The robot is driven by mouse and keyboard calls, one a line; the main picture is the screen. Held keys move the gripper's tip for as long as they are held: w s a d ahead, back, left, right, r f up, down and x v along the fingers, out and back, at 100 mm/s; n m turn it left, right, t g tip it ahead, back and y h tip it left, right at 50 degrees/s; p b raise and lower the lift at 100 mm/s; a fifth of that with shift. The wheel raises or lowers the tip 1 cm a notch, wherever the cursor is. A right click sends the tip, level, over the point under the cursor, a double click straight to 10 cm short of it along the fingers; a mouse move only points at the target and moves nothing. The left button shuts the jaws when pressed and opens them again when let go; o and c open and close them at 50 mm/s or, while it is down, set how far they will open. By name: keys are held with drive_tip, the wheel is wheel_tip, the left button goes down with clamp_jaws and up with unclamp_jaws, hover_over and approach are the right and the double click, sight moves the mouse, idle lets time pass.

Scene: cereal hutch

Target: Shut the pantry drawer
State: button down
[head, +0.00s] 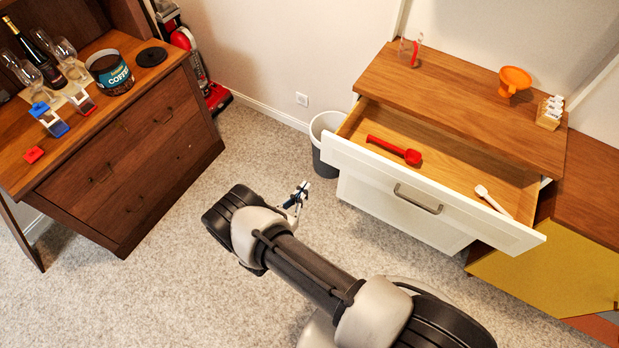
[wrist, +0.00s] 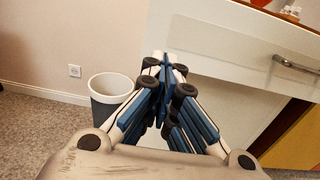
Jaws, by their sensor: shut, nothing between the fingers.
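The pantry drawer (head: 428,196) is the white-fronted top drawer of the wooden-topped cabinet at the right of the head view. It stands pulled well out. A red scoop (head: 395,150) and a white-headed utensil (head: 493,201) lie inside it. Its front has a grey bar handle (head: 418,198), which also shows at the right of the wrist view (wrist: 297,65). My gripper (head: 300,193) is shut and empty, left of the drawer front and apart from it in the head view. In the wrist view the closed fingertips (wrist: 165,62) overlap the left part of the white front (wrist: 225,45); contact cannot be told.
A grey bin (head: 326,155) stands just left of the cabinet, also in the wrist view (wrist: 110,92). An orange funnel (head: 513,81) and a small rack (head: 550,112) stand on the cabinet top. A dark wooden dresser (head: 120,165) is at left. Carpet between is clear.

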sight(329, 156)
drive_tip(key=b+x, duration=0.2)
drive_tip(key=x, duration=1.1)
drive_tip(key=shift+d, duration=0.1)
